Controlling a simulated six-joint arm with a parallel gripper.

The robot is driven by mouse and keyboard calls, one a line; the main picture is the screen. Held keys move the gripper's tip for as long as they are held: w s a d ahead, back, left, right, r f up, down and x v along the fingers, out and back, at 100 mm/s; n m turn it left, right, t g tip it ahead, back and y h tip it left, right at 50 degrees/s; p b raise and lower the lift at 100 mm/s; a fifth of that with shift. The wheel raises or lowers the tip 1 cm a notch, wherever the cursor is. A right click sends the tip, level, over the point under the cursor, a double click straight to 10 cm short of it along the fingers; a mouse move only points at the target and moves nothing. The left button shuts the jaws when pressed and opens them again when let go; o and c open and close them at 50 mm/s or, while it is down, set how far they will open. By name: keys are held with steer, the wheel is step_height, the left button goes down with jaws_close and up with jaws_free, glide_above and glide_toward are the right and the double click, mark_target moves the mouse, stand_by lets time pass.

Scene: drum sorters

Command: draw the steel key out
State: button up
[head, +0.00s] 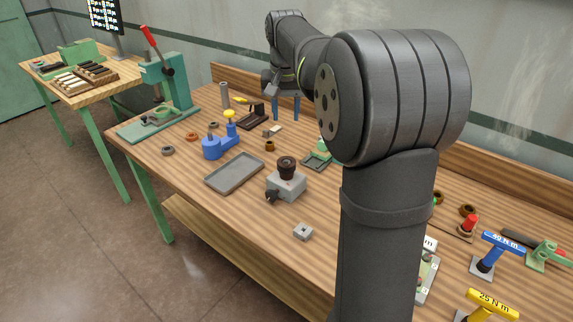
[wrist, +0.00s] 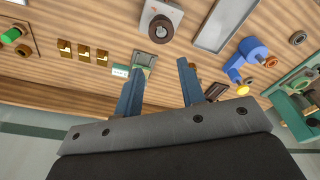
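I cannot pick out the steel key with certainty. A small pale metal piece (head: 272,130) lies on the bench below my gripper in the head view, too small to identify. My gripper (head: 286,112) is raised over the back of the bench, its two blue fingers pointing down and apart. In the wrist view the fingers (wrist: 158,80) are spread with nothing between them. A grey block with a dark round knob (head: 286,182) stands mid-bench; it also shows in the wrist view (wrist: 160,22). A green-framed tray (head: 318,158) sits behind it, also in the wrist view (wrist: 144,60).
A grey tray (head: 234,173), a blue fixture (head: 220,143) and a green press (head: 168,85) stand to the left. Blue (head: 497,247) and yellow (head: 492,303) torque handles stand right. My arm hides the bench's middle right.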

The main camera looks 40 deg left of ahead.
mark_target(286, 161)
steer(key=f, duration=0.5)
steer(key=w+a+f, duration=0.1)
steer(key=f, duration=0.5)
steer(key=w+f, duration=0.1)
steer(key=f, duration=0.4)
steer(key=shift+a+f, duration=0.2)
steer(key=shift+f, duration=0.2)
steer(key=shift+c, duration=0.5)
jaws_close()
